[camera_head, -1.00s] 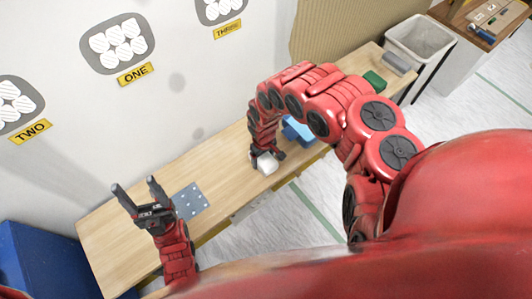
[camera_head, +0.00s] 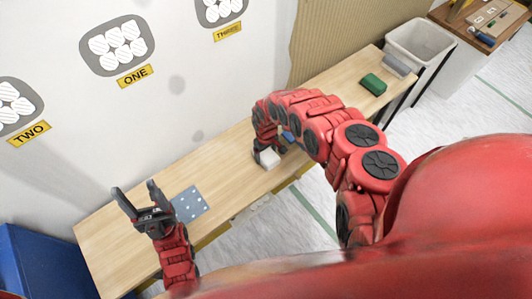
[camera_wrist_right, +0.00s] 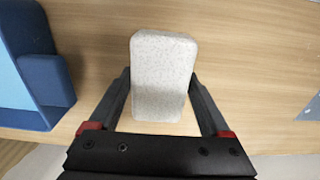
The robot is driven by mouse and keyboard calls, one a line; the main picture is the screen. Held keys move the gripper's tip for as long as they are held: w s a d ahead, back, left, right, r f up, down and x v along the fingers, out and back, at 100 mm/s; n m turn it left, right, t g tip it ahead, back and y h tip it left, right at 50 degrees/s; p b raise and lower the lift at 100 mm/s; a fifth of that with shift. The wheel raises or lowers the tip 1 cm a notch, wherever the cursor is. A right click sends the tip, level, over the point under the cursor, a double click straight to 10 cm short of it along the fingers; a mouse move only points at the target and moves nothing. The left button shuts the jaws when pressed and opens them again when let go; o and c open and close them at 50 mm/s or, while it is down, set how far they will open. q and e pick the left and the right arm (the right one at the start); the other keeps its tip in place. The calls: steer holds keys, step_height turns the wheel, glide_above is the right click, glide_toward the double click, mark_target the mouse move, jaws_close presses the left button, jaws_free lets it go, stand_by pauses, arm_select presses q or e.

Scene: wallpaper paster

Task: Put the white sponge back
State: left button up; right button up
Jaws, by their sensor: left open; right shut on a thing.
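The white sponge (camera_head: 271,160) is a pale speckled block at the middle of the wooden table, near its front edge. In the right wrist view it stands out as a rounded rectangle (camera_wrist_right: 163,65). My right gripper (camera_head: 267,154) is shut on it, with one finger along each side. I cannot tell whether the sponge touches the table or is just above it. A blue holder (camera_wrist_right: 55,78) lies to the left in the right wrist view; in the head view my right arm mostly hides it. My left gripper (camera_head: 137,196) is open and empty over the table's left part.
A grey plate with white dots (camera_head: 189,204) lies near my left gripper. A green block (camera_head: 373,84) and a grey roll (camera_head: 394,66) lie at the table's far right end, beside a white bin (camera_head: 420,42). A wall stands behind the table. Bare wood lies between plate and sponge.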

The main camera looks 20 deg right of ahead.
mark_target(265, 152)
steer(key=shift+f, duration=0.1)
steer(key=o, duration=0.9)
steer(key=shift+f, duration=0.1)
steer(key=o, duration=0.3)
steer(key=shift+f+b, duration=0.1)
steer(key=shift+b, duration=0.2)
steer(key=shift+r, duration=0.4)
steer(key=r, duration=0.4)
steer(key=shift+w+a+r+b, duration=0.1)
steer(key=shift+w+r+b, duration=0.25)
steer(key=shift+r, duration=0.05)
step_height(265, 152, up, 12)
steer(key=p, duration=0.3)
steer(key=shift+s+a+p, duration=0.1)
steer(key=shift+a+p, duration=0.05)
steer(key=shift+p, duration=0.15)
